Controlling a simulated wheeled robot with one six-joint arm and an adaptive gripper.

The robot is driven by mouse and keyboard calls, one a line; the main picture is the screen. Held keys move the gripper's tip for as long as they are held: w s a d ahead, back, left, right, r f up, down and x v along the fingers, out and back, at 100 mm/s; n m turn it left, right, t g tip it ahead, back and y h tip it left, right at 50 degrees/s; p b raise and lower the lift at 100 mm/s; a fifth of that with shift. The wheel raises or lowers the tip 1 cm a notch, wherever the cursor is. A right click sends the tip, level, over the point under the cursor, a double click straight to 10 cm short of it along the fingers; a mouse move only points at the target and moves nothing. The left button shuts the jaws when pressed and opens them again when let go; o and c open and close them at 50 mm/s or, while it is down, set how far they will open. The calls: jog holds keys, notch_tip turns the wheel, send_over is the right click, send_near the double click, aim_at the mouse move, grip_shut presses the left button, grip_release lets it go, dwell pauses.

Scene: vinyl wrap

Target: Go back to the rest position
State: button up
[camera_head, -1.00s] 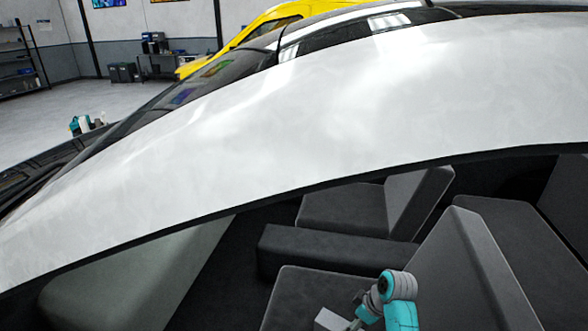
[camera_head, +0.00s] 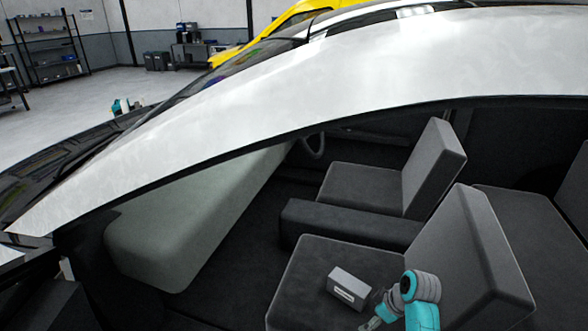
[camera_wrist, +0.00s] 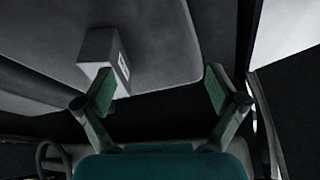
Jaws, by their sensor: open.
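My gripper (camera_wrist: 160,92) is open and empty in the wrist view, with its two green-padded fingers spread apart. In the head view my teal arm shows at the bottom, in front of the near car seat, with its end (camera_head: 372,322) low beside a small grey box. The grey box (camera_head: 348,288) with a white label rests on the near seat cushion (camera_head: 300,268). The box also shows in the wrist view (camera_wrist: 104,58), beyond the left finger and apart from it as far as I can tell.
A white car roof edge (camera_head: 330,80) arches over the cabin. Seat backs (camera_head: 470,255) stand right of the arm, and a dark console (camera_head: 345,222) lies behind the cushion. A pale dashboard (camera_head: 190,235) is at left. Workshop shelves (camera_head: 45,50) and a yellow car (camera_head: 270,28) are behind.

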jog(key=s+a+f+m+t+h, duration=0.2)
jog(key=s+a+f+m+t, duration=0.15)
jog(key=s+f, duration=0.9)
jog(key=s+r+m+t, duration=0.2)
jog(key=s+m, duration=0.1)
jog(key=s, duration=1)
jog(key=s+r+m+t+h, duration=0.1)
jog(key=s+r+m+t, duration=0.2)
jog(key=s+r, duration=1.9)
notch_tip(320, 180, up, 3)
jog(key=t, duration=0.3)
jog(key=shift+s+a, duration=0.3)
jog(key=shift+s, duration=0.1)
